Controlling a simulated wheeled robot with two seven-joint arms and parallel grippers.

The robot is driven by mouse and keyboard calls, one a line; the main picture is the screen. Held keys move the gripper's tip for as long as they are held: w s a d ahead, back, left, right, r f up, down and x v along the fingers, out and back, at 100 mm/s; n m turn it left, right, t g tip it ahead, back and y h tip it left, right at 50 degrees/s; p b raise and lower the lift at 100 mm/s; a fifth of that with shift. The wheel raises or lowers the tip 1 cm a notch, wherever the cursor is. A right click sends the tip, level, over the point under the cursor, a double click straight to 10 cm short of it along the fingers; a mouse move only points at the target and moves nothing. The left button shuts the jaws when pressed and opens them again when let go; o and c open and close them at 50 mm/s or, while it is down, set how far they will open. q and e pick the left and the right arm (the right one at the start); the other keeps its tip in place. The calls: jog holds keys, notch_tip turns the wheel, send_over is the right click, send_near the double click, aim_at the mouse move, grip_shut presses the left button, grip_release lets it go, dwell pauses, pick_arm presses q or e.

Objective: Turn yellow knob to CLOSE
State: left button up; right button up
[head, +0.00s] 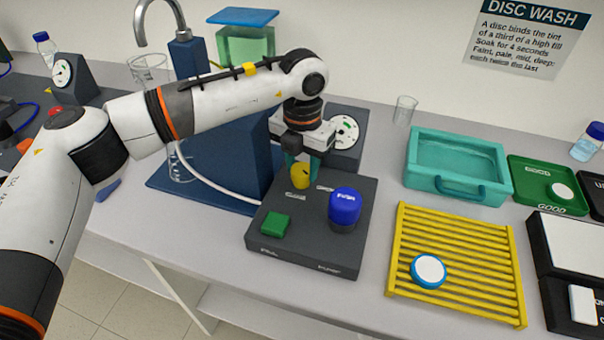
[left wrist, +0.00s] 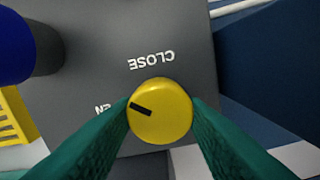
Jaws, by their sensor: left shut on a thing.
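The yellow knob (head: 300,178) stands at the back of a dark control box (head: 310,255). My left gripper (head: 301,164) reaches down on it from above. In the left wrist view, its teal fingers (left wrist: 160,120) are shut on the sides of the yellow knob (left wrist: 165,118). The knob's black mark points left and slightly up, toward the partly hidden label ending in "EN" (left wrist: 102,108). The CLOSE label (left wrist: 152,60) reads upside down above the knob, and the mark is off it. My right gripper is not in view.
A blue knob (head: 343,204) and a green button (head: 275,223) sit on the same box, close by. A blue stand (head: 225,150) with a white hose is at left. A yellow rack (head: 465,285) with a disc and a teal tray (head: 430,182) are at right.

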aim_at(303, 168)
pick_arm(q)
jog(key=m+b, duration=0.2)
jog(key=shift+f+m, duration=0.1)
jog(key=shift+m, duration=0.3)
jog(key=m+b, duration=0.1)
jog(key=m, duration=0.1)
jog(key=shift+m, duration=0.4)
jog(key=shift+r+m+b, duration=0.2)
jog(key=shift+m+b, duration=0.8)
jog(key=shift+m, duration=1.2)
jog(key=o, duration=1)
notch_tip(303, 168, up, 12)
jog(key=shift+b, duration=0.3)
jog(key=shift+r, duration=0.1)
